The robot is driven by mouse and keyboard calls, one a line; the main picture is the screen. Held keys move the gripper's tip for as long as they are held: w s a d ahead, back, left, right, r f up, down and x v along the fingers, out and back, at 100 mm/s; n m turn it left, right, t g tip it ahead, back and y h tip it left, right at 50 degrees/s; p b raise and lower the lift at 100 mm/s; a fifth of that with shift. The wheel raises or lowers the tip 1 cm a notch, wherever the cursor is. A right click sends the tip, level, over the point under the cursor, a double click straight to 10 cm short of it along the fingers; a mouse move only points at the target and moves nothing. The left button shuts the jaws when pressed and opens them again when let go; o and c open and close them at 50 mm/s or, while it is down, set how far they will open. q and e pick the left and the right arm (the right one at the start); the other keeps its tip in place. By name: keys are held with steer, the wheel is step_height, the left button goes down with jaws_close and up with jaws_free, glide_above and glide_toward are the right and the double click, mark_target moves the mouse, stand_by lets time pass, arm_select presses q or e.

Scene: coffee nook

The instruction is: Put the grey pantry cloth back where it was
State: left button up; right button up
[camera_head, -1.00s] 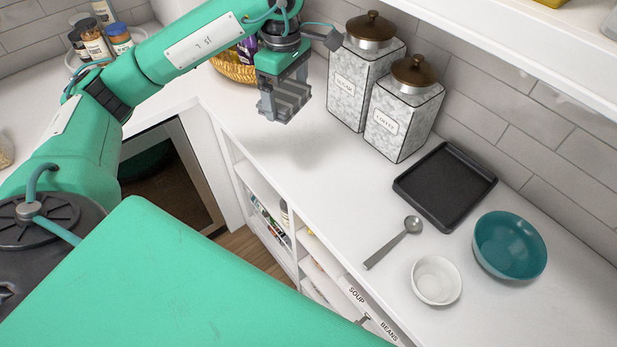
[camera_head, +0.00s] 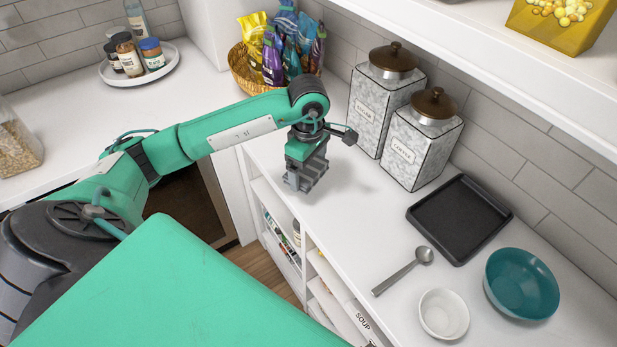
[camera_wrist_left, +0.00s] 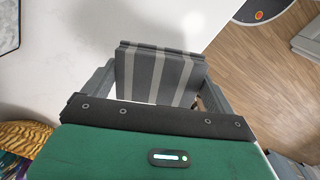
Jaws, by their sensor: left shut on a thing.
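The grey pantry cloth, folded with pale stripes, is in the left wrist view (camera_wrist_left: 154,76), between the two fingers of my left gripper (camera_wrist_left: 158,85). My left gripper also shows in the head view (camera_head: 306,178); it is shut on the cloth. The cloth is a small grey block there (camera_head: 313,168), largely hard to tell from the fingers. It is low over the white counter, left of the canisters; I cannot tell whether it touches the counter. My right gripper is not in view.
The sugar canister (camera_head: 376,105) and coffee canister (camera_head: 420,150) stand right of the gripper. A snack basket (camera_head: 240,72) is behind it. A black tray (camera_head: 458,220), spoon (camera_head: 402,270), white bowl (camera_head: 443,313) and teal bowl (camera_head: 522,284) are nearer. Open shelves (camera_head: 290,240) lie below the counter edge.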

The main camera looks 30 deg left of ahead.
arm_select(q)
step_height(320, 180, down, 2)
steer(key=shift+d+f, duration=0.1)
step_height(320, 180, down, 3)
steer(key=shift+f+p, duration=0.1)
steer(key=shift+p, duration=0.45)
steer(key=shift+f, duration=0.15)
steer(key=o, duration=0.7)
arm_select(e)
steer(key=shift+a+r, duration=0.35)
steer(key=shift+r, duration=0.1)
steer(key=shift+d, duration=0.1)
